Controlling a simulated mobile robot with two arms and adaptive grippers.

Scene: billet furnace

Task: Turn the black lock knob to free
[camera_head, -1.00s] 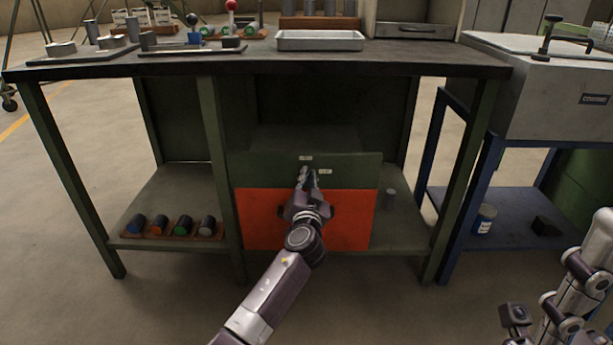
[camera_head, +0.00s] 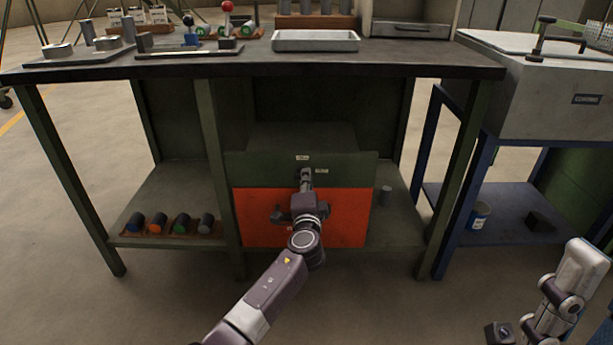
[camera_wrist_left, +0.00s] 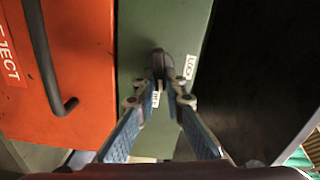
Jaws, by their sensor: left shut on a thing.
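The black lock knob (camera_wrist_left: 158,62) sits on the green panel (camera_wrist_left: 140,22) above the orange drawer front (camera_head: 345,210). My left gripper (camera_wrist_left: 160,82) is shut on the knob, one finger on each side of it. In the head view my left gripper (camera_head: 306,180) covers most of the knob. A white label reading "LOC" (camera_wrist_left: 188,67) is beside the knob in the wrist view, and a second small label (camera_wrist_left: 155,98) shows between the fingers. The knob's exact pointing direction is hard to tell. My right gripper is out of view.
A dark bar handle (camera_wrist_left: 52,70) stands out from the orange drawer close to my left gripper. The bench top (camera_head: 400,60) overhangs above. Floor in front is clear.

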